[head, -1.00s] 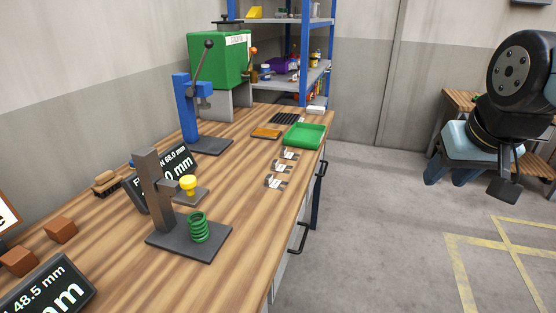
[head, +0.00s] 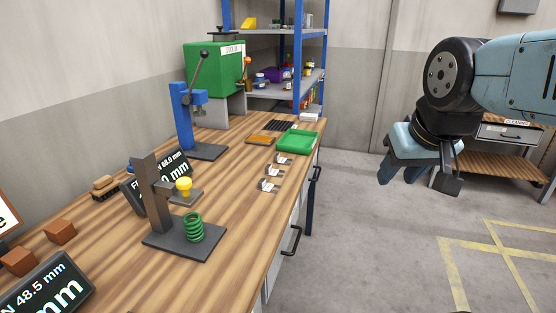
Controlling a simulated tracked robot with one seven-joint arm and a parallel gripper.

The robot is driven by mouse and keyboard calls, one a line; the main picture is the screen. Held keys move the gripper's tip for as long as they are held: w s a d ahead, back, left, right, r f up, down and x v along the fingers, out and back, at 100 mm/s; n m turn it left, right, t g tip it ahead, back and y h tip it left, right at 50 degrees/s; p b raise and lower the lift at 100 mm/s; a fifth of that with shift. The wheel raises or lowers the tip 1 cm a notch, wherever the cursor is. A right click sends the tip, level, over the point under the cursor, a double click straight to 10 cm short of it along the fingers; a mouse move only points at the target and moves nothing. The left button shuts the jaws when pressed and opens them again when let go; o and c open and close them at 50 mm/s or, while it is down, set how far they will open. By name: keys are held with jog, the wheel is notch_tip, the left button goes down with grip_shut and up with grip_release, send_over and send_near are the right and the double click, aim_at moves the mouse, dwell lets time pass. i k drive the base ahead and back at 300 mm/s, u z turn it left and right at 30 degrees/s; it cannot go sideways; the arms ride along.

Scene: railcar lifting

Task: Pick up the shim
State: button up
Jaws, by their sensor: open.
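Several small grey metal pieces with white labels lie in a row on the workbench near its right edge. They look like shims: a far one (head: 283,159), a middle one (head: 271,170) and a near one (head: 268,185). Their label text is too small to read, so I cannot tell which is the task's shim.
A green tray (head: 297,141) and an orange item (head: 261,140) lie beyond the pieces. A dark stand (head: 160,205) with a green spring (head: 193,228) is nearer. A blue press (head: 186,120) stands behind. The wooden bench top (head: 225,185) left of the pieces is clear.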

aim_at(277, 159)
jog(key=i, duration=1)
